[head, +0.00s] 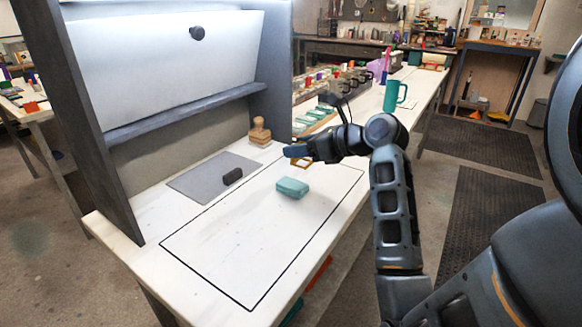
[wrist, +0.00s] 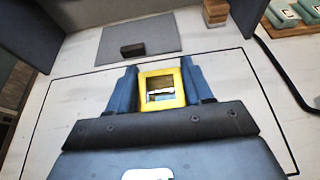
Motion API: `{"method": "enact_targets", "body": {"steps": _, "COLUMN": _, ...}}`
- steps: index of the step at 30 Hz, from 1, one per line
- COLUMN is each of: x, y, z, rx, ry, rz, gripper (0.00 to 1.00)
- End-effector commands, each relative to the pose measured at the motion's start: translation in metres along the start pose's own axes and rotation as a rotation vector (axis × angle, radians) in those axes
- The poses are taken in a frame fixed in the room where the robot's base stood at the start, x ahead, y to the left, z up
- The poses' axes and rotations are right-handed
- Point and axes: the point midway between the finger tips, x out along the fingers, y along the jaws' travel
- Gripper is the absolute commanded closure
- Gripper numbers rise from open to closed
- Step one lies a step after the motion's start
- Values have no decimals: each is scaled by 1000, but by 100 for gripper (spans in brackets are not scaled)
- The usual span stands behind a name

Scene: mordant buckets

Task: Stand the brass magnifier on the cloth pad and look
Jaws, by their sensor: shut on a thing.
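The brass magnifier is a small yellow square frame (wrist: 160,74) with a window, held between the two blue fingers of my gripper (wrist: 158,86). In the head view the magnifier (head: 302,164) shows partly below my gripper (head: 293,152), above the white table. A soft-looking teal pad (head: 292,188), which looks like the cloth pad, lies inside the black outline, nearer the camera than my gripper. That pad is not seen clearly in the wrist view. A flat grey mat (head: 205,180) lies farther left; it also shows in the wrist view (wrist: 165,32).
A dark block (head: 232,176) rests on the grey mat. A wooden stamp-like block (head: 260,131) stands behind it. Teal pads on a wooden tray (wrist: 290,25) lie at upper right in the wrist view. The outlined table area (head: 240,245) is mostly bare. An upright panel (head: 165,60) stands at left.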

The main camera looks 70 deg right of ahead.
Motion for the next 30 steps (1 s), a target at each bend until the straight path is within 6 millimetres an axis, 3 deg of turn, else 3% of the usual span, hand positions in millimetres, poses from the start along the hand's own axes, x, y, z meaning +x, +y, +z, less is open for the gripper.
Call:
{"method": "enact_targets", "body": {"steps": 6, "x": 24, "y": 10, "z": -5, "rx": 0, "ry": 0, "rz": 0, "gripper": 81}}
{"method": "enact_targets", "body": {"steps": 10, "x": 28, "y": 11, "z": -10, "rx": 2, "ry": 0, "rz": 0, "gripper": 81}}
{"method": "enact_targets", "body": {"steps": 18, "x": 40, "y": 11, "z": -42, "rx": 2, "ry": 0, "rz": -1, "gripper": 81}}
{"method": "enact_targets", "body": {"steps": 29, "x": 41, "y": 11, "z": -44, "rx": 1, "ry": 0, "rz": 0, "gripper": 81}}
{"method": "enact_targets", "body": {"steps": 30, "x": 41, "y": 11, "z": -44, "rx": 0, "ry": 0, "rz": 0, "gripper": 48}}
